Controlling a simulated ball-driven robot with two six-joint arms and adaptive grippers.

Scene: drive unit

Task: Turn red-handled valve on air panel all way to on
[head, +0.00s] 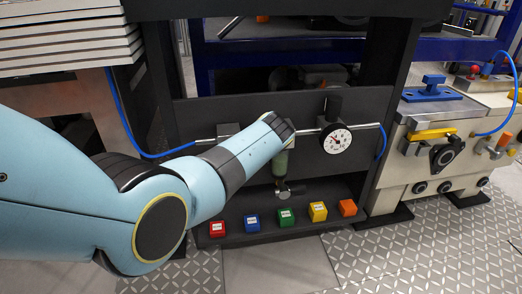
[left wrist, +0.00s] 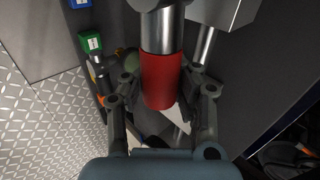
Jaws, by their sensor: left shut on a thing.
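The dark air panel (head: 195,112) stands ahead in the head view, with a pressure gauge (head: 337,139) on its right part. In the left wrist view the valve's red handle (left wrist: 160,82) on a silver stem (left wrist: 162,32) lies between the fingers of my left gripper (left wrist: 161,78), which is shut on it. In the head view my left arm covers the valve, and the handle and fingers are hidden behind it. My right gripper is in neither view.
Several coloured blocks, among them red (head: 217,229), green (head: 286,217) and orange (head: 347,207), sit on the base below the panel. A blue hose (head: 150,152) runs at left. A machine (head: 400,150) stands at right.

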